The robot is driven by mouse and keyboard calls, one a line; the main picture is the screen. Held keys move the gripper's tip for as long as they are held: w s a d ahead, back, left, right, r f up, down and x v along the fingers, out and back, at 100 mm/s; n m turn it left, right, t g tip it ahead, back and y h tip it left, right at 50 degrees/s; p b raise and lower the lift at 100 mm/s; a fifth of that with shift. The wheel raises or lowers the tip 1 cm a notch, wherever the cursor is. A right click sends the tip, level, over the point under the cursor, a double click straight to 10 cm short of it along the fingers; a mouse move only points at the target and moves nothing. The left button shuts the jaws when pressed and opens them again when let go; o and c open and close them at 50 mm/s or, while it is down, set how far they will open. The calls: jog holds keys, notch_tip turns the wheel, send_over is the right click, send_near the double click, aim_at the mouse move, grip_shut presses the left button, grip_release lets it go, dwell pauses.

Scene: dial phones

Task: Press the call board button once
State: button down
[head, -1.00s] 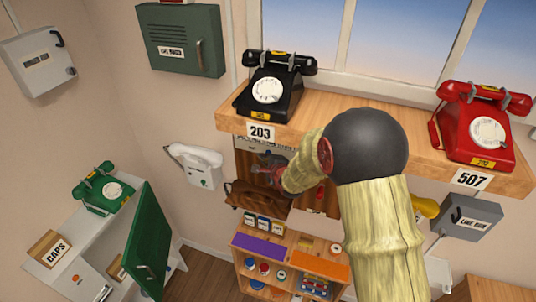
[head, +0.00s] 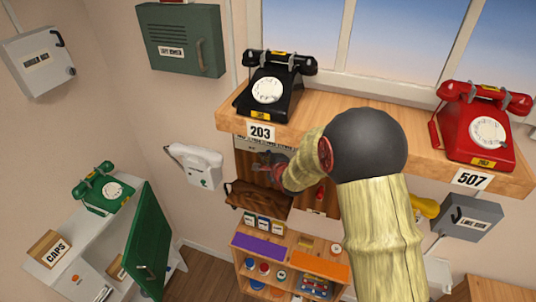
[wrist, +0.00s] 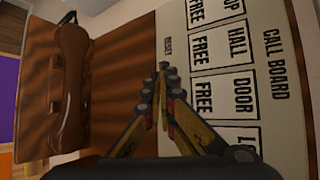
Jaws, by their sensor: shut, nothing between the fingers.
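The call board (wrist: 275,80) is a pale panel on brown wood, seen sideways in the wrist view. It carries boxed labels reading HALL, DOOR and FREE, and the word RESET near its lower edge. My gripper (wrist: 163,70) is shut and empty, its tips in front of the panel close to the RESET word. I cannot tell whether the tips touch the panel. No button shows clearly; the fingers may hide it. In the head view my gripper (head: 264,164) is at the wooden board under the shelf, and my arm covers part of it.
A brown handset (wrist: 68,80) hangs beside the panel. Above is a wooden shelf (head: 370,127) with a black phone (head: 271,88) and a red phone (head: 482,128). A white wall phone (head: 196,165) is at the left. A low shelf unit (head: 293,257) stands below.

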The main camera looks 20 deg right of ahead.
jog(key=shift+s+a, duration=0.45)
jog(key=shift+s, duration=0.25)
jog(key=s+a+b, duration=0.1)
jog(key=s, duration=0.1)
jog(key=s+a, duration=0.2)
jog(key=shift+b, duration=0.35)
dwell(0.9)
